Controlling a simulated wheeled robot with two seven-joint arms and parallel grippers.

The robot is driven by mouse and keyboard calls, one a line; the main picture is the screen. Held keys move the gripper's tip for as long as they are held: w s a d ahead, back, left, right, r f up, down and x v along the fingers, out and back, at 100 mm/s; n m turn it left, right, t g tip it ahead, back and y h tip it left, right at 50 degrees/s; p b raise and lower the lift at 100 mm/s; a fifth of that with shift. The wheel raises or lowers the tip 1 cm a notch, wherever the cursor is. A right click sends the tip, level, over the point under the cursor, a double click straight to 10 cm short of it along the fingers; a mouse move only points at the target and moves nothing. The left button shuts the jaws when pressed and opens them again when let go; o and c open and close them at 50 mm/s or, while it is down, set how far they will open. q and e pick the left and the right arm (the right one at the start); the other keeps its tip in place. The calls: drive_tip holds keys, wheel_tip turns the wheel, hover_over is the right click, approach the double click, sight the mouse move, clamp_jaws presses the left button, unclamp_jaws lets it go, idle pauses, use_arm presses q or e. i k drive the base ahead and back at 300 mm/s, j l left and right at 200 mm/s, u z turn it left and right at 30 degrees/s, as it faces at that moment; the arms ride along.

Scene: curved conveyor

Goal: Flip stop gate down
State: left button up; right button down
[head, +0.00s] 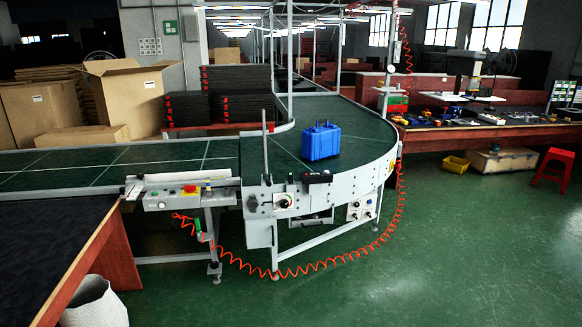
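A thin grey upright bar (265,145) stands at the joint between the straight belt and the curved belt. It looks like the stop gate, raised, above a grey side plate with knobs (283,201). A blue case (321,142) stands on the curved conveyor (368,150), to the right of the bar and apart from it. Neither of my grippers shows in the head view.
The straight green belt (60,168) runs left, with a control box (187,190) at its front. A red coiled hose (325,264) hangs below the curve. A dark-topped table (45,240) fills the lower left. Green floor at the right front is clear.

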sight(268, 184)
drive_tip(key=i+l+z, duration=0.1)
drive_tip(key=i+z, duration=0.25)
drive_tip(key=i, duration=1.35)
drive_tip(key=i+u, duration=0.45)
drive_tip(key=i+l+u, duration=0.25)
drive_tip(key=i+u, duration=0.2)
drive_tip(key=i+l+u, duration=0.7)
drive_tip(key=l+u, duration=0.2)
